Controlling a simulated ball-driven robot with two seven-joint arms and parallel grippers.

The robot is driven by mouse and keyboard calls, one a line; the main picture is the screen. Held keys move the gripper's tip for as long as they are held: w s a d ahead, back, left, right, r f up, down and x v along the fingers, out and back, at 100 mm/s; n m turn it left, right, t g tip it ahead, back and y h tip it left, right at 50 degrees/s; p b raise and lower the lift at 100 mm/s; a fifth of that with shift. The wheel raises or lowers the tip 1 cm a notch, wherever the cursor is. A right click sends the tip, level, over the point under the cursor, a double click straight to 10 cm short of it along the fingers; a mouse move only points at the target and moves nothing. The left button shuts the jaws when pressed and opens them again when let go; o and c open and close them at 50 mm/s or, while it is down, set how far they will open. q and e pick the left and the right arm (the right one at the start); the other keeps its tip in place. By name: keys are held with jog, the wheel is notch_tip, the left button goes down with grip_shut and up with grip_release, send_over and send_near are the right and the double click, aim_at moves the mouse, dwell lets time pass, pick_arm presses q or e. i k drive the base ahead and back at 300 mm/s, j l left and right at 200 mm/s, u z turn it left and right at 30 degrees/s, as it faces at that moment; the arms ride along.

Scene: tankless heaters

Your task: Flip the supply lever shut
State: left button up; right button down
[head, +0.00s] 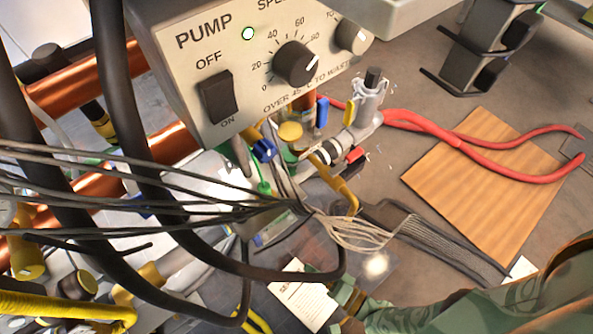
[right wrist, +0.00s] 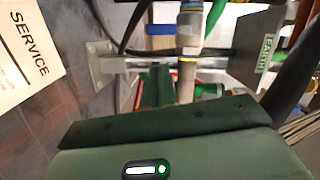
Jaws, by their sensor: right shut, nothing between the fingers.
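Below the pump box are several small valve handles: a blue one (head: 263,150), an upright blue one (head: 322,111), a yellow one (head: 349,109) and a red one (head: 356,154). I cannot tell which is the supply lever. My right gripper (head: 346,292) is at the bottom of the head view, shut and empty, below the valves and apart from them. In the right wrist view my green gripper (right wrist: 157,90) points at a vertical pipe (right wrist: 188,50), with a blue bar (right wrist: 166,29) crossing behind it. My left gripper is not in view.
The pump box (head: 235,75) with a switch and dials overhangs the valves. Black hoses (head: 125,100) and a grey cable bundle (head: 150,195) cross the left and middle. Red-handled pliers (head: 460,145) lie over a wooden board (head: 490,185).

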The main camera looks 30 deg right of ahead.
aim_at(324, 105)
jog(key=k+l, duration=0.15)
jog(key=k, duration=0.35)
jog(key=k+l, duration=0.15)
jog(key=k, duration=0.35)
jog(key=k+l, duration=0.15)
jog(key=k, duration=0.35)
